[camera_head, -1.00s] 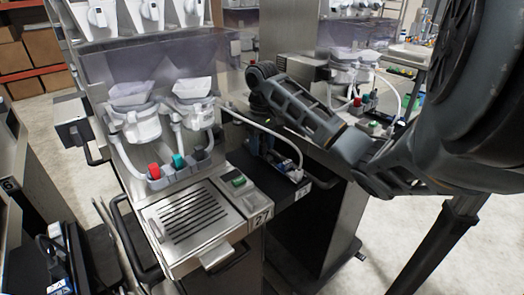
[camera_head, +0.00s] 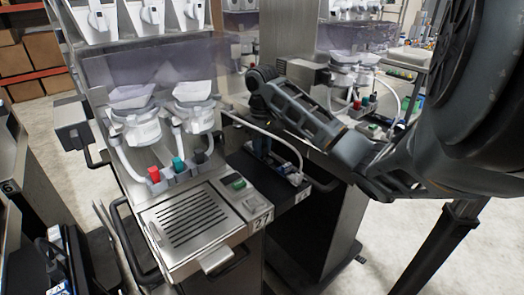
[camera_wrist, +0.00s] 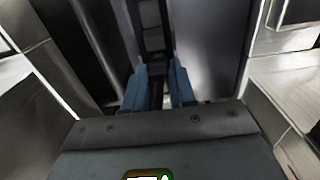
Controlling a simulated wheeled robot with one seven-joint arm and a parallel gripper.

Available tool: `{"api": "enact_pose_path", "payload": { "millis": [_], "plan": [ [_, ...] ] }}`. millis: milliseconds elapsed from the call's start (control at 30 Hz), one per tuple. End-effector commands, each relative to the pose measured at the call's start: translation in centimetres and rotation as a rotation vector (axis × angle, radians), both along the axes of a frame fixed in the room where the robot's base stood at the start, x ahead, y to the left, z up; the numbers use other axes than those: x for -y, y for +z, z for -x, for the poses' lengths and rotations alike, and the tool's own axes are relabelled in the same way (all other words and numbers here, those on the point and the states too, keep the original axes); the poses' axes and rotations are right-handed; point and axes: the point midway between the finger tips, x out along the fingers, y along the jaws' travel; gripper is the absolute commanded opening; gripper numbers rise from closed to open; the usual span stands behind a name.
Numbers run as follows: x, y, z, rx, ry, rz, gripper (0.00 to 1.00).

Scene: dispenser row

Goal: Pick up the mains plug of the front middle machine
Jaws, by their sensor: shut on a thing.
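The front middle machine, a steel dispenser marked 27 (camera_head: 205,205), stands left of centre in the head view. It has two white funnels, red, teal and dark caps, and a slatted drip tray. My gripper (camera_head: 262,148) hangs down over a dark shelf (camera_head: 243,166) to the right of this machine. In the wrist view, the two blue fingers of my gripper (camera_wrist: 159,92) are close together around a narrow dark thing, which I take to be the mains plug. Its shape is mostly hidden by the fingers.
A similar machine (camera_head: 320,215) stands close on the right, leaving a narrow gap for my arm. A pale hose (camera_head: 270,132) arches over the shelf. Another unit (camera_head: 35,185) is at the left edge.

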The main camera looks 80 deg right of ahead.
Motion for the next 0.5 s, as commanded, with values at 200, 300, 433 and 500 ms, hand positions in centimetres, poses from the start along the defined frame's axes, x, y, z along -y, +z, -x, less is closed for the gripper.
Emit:
{"api": "enact_pose_path", "payload": {
  "millis": [200,300,433,500],
  "plan": [
    [0.0,0.8,0.0,0.0,0.001,0.001,0.0],
    [0.1,1.9,0.0,0.001,0.001,0.002,0.0],
    [0.2,4.5,0.1,-0.001,0.002,0.006,0.0],
    [0.2,6.5,0.1,-0.003,0.002,0.008,0.0]
  ]
}}
